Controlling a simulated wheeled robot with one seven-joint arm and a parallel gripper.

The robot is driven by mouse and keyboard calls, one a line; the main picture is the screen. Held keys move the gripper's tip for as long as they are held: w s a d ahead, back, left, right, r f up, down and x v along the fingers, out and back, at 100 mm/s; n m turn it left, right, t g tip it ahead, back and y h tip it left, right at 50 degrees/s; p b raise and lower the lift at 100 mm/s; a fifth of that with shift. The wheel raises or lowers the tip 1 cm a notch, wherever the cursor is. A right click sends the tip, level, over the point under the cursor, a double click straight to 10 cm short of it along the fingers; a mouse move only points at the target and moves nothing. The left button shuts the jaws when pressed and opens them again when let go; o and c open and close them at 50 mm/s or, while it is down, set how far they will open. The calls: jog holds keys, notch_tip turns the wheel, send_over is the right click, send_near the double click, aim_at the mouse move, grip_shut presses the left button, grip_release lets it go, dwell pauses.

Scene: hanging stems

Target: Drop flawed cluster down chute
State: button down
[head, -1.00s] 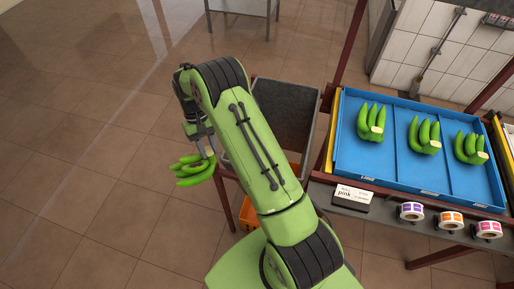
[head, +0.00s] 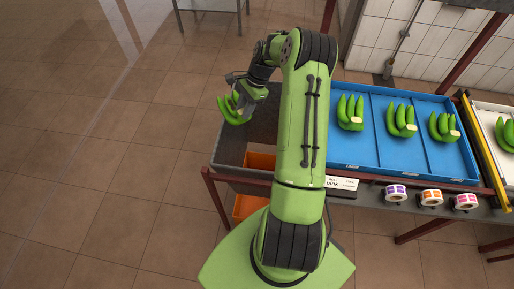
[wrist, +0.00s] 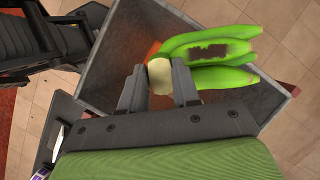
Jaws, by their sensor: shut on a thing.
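The flawed cluster is a green banana hand (head: 232,110) with a large brown patch, plain in the wrist view (wrist: 212,50). My gripper (head: 247,95) is shut on its pale cut crown, between the two fingers (wrist: 160,82) in the wrist view. The chute is a grey open-topped hopper (head: 228,150), partly hidden by my arm. In the wrist view its grey walls (wrist: 108,72) spread beneath the cluster, with banana tips near its right rim. In the head view the cluster shows at the chute's far left side, held above it.
An orange crate (head: 245,207) shows below the chute. A blue divided tray (head: 372,120) right of my arm holds three green clusters. Open tiled floor (head: 100,190) lies left.

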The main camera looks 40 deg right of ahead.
jog(key=s+d+r+m+t+h+p, duration=0.1)
jog(key=s+d+r+m+t, duration=0.25)
jog(key=d+m, duration=0.4)
notch_tip(320, 180, down, 6)
jog(key=b, duration=0.5)
jog(key=shift+d+g+h, duration=0.3)
jog(key=shift+d+g, duration=0.1)
jog(key=shift+g, duration=0.05)
jog(key=shift+s, duration=0.1)
jog(key=c, duration=0.8)
grip_release()
jog(key=shift+o, duration=0.2)
jog(key=shift+s, duration=0.1)
jog(key=p+v, duration=0.1)
jog(key=v, duration=1.4)
jog(key=shift+r, duration=0.4)
jog(key=shift+d, duration=0.1)
